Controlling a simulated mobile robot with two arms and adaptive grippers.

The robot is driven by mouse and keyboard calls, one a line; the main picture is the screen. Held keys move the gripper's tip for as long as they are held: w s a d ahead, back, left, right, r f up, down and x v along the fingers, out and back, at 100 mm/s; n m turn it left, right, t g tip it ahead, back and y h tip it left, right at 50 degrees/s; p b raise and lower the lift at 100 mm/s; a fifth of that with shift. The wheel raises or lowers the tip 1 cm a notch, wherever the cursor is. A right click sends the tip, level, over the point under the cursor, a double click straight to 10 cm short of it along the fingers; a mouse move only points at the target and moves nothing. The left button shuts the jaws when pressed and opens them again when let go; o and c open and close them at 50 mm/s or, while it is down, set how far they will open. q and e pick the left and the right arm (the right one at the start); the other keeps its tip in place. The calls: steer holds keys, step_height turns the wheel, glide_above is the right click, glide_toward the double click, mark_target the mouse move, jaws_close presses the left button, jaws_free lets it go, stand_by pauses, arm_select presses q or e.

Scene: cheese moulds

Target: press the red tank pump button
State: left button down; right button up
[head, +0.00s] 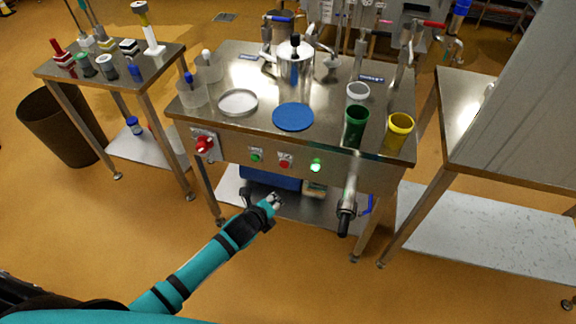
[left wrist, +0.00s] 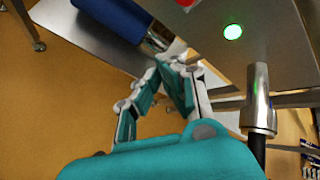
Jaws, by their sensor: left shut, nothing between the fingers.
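The red tank pump button (head: 285,163) is a small round red button on the front panel of the steel table, between a dark green button and a lit green one. Its edge also shows at the top of the left wrist view (left wrist: 185,2). My left gripper (head: 272,201) is shut and empty, in front of the table and below the button, apart from it. In the left wrist view its fingers (left wrist: 170,68) point up toward the panel's underside. My right gripper is not in view.
A lit green button (head: 315,165) is right of the red one, and a red rotary switch (head: 204,144) is far left. A steel pipe with a black end (head: 346,215) sticks out to the right of my gripper. A blue cylinder (left wrist: 118,20) lies on the lower shelf.

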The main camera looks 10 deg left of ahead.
mark_target(284, 164)
arm_select(q)
steer(key=shift+w+r, duration=0.1)
stand_by(0.3)
steer(key=w+b, duration=0.4)
steer(key=w, duration=0.4)
steer(key=shift+w+d+b, duration=0.15)
steer(key=shift+w+b, duration=0.15)
steer(key=shift+w, duration=0.05)
steer(key=shift+w, duration=0.1)
stand_by(1.1)
steer(key=shift+w, duration=0.35)
